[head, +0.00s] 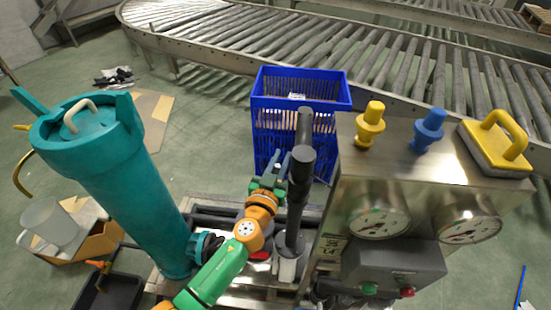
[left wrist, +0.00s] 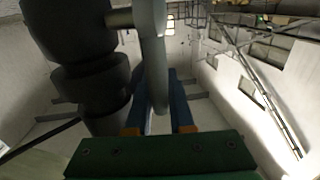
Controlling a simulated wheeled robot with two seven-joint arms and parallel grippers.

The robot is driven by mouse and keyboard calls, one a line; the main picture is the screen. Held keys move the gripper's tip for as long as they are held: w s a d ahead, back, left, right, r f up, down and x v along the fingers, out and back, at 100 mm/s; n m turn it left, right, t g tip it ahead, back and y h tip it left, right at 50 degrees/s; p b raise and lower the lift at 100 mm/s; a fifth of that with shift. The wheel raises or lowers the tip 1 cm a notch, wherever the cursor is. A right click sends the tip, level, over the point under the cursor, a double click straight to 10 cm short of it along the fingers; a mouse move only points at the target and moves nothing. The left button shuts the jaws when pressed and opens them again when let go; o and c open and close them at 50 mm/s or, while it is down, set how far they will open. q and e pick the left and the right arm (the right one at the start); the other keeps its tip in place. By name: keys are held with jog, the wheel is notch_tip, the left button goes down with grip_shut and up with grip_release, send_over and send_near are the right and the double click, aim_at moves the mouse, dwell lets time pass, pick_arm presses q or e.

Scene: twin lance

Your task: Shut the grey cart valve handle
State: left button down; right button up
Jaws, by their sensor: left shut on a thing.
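The cart's dark grey valve and pipe (head: 301,165) stand upright beside the steel cabinet in the head view. My left gripper (head: 277,165), on a green and orange arm, reaches up to the pipe's left side. In the left wrist view, the grey valve handle (left wrist: 155,65) runs down between the blue fingers of my left gripper (left wrist: 158,108), which is shut on it. A stub joins the handle to the black valve body (left wrist: 85,60) at the left. In the head view the handle is mostly hidden by the gripper. My right gripper is not in view.
A steel cabinet (head: 400,185) with gauges, yellow and blue fittings and a yellow-handled lid stands right of the valve. A teal vessel (head: 115,185) stands at the left. A blue crate (head: 300,90) is behind, before a roller conveyor (head: 240,35).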

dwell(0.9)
pick_arm(q)
jog(key=s+t+b, duration=0.1)
jog(key=b, duration=0.4)
jog(key=s+t+b, duration=0.1)
jog(key=t+b, duration=0.1)
jog(key=b, duration=0.4)
jog(key=s+m+t+h+b, duration=0.1)
jog(key=b, duration=0.5)
jog(key=shift+f+t, duration=0.3)
jog(key=shift+f, duration=0.05)
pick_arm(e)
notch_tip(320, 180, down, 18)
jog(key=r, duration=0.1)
pick_arm(q)
jog(key=b, duration=0.2)
jog(key=h+b, duration=0.1)
jog(key=shift+s+r+m+t+b, duration=0.2)
jog(key=shift+s+m+t+b, duration=0.1)
jog(key=shift+t+b, duration=0.1)
jog(key=s+r+t+b, duration=0.1)
jog(key=b, duration=0.2)
jog(key=shift+m+h, duration=0.3)
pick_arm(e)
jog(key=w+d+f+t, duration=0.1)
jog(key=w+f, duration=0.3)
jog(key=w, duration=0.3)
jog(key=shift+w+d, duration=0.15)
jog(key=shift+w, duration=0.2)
